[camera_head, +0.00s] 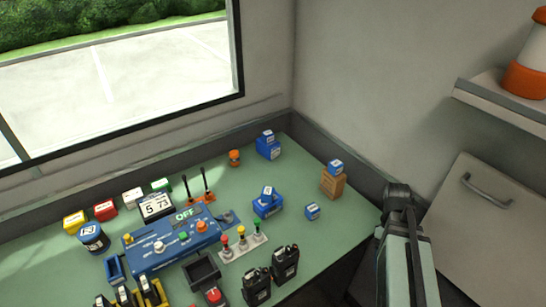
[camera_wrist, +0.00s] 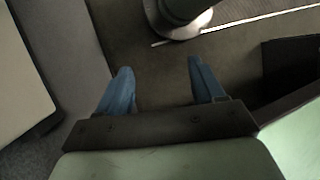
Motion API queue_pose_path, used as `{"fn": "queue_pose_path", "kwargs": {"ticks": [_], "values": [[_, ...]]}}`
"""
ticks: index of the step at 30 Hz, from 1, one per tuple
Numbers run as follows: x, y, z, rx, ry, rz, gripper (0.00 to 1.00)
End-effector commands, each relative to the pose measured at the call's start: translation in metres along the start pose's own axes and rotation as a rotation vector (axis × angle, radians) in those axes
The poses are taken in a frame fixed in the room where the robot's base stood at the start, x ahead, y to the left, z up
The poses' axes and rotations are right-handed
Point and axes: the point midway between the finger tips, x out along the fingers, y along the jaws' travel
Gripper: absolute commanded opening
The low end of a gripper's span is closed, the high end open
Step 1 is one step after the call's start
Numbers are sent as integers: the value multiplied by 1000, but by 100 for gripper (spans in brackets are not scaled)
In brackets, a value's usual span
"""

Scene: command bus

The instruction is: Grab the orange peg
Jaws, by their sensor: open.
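An orange peg-like piece (camera_head: 234,157) stands upright at the back of the green table (camera_head: 320,236). My arm is past the table's right edge in the head view, well away from both orange pieces. No peg shows in the wrist view.
A blue control box (camera_head: 165,247) stands front left. Blue boxes (camera_head: 268,148) and a brown block (camera_head: 332,183) stand at the back and right. Two black radios (camera_head: 285,263) stand at the front.

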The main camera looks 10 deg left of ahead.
Motion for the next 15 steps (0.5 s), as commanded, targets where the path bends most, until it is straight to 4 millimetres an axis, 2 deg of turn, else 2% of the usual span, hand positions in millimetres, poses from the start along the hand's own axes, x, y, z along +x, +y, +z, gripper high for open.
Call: {"fn": "queue_pose_path", "kwargs": {"ticks": [1, 8, 13, 15], "values": [[-18, 6, -6, 6, -14, 51, 68], [-97, 18, -21, 72, -83, 300, 68], [-173, 17, -38, 124, -114, 509, 68], [-209, 12, -55, 125, -124, 600, 68]]}}
